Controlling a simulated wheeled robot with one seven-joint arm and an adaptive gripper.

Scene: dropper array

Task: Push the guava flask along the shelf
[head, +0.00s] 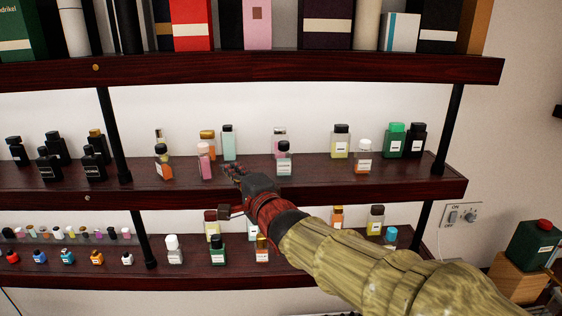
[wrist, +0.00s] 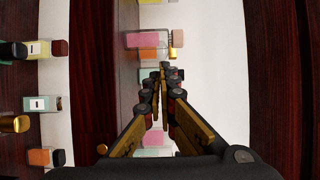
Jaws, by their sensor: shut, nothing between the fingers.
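No label that I can read says guava, so I cannot tell for sure which flask it is. A pink flask (head: 204,164) stands upright near the front of the middle shelf (head: 330,185), just left of my gripper (head: 234,171). Another pink flask (head: 279,135) stands further back to the right, partly hidden by a pale mint flask (head: 284,163). My gripper is shut and empty, low over the shelf and pointing left. In the wrist view its fingers (wrist: 163,85) are together, with pinkish flasks (wrist: 147,40) ahead of the tips. I see no clear contact.
A mint flask (head: 229,146) stands behind my gripper. An orange flask (head: 163,168) with a dark cap stands further left. Black bottles (head: 49,167) fill the left end. A post (head: 113,135) rises at the shelf's left part. The upper shelf (head: 300,69) hangs above.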

